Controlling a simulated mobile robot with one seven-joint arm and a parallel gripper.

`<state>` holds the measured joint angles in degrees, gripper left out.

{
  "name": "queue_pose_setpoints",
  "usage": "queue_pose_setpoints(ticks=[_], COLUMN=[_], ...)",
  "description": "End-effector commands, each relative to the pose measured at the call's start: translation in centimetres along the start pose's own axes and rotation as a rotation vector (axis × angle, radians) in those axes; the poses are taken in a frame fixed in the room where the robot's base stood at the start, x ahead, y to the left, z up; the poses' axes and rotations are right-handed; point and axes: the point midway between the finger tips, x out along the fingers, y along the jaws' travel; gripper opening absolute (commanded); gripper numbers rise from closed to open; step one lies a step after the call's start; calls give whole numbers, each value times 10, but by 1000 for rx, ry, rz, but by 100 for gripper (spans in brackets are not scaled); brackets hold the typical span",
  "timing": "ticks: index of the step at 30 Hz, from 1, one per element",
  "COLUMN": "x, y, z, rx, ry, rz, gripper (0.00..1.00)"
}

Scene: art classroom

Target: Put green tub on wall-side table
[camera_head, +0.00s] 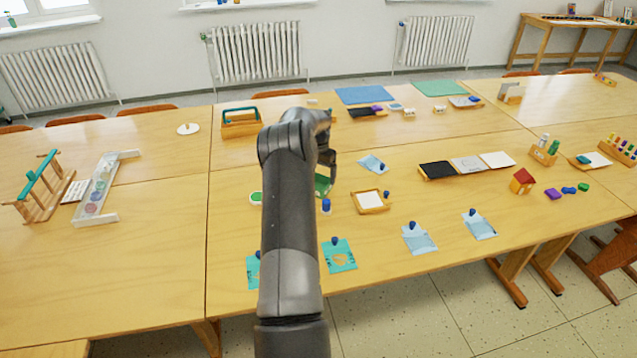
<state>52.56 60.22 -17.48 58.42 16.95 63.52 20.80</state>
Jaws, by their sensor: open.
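My arm reaches over the middle of the large light-wood table (150,235), and my gripper (326,172) hangs above its tabletop, open. A green thing (322,185) shows just below the gripper, partly covered by it. Another green thing with a pale rim (256,197) shows left of my arm, partly hidden by it. I cannot tell which is the green tub, or whether the gripper touches anything. A separate wooden table (567,21) stands against the wall at the top right, with a few small things on it.
A blue-topped glue bottle (326,206) and a wooden tray with white paper (370,201) lie close to the gripper. Teal cards (339,256) and pale blue cards (418,238) lie along the front. A wooden rack (42,188) stands left. The table's left front is clear.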

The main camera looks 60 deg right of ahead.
Motion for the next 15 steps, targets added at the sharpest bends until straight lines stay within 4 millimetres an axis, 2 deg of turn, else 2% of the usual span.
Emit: queue_pose_setpoints(ticks=[1, 6, 10, 15], x=[-13, -46, -63, -72], y=[0, 0, 0, 0], z=[0, 0, 0, 0], rx=[0, -1, 0, 0], ry=[3, 2, 1, 0], rz=[-2, 0, 0, 0], gripper=[92, 92, 92, 92])
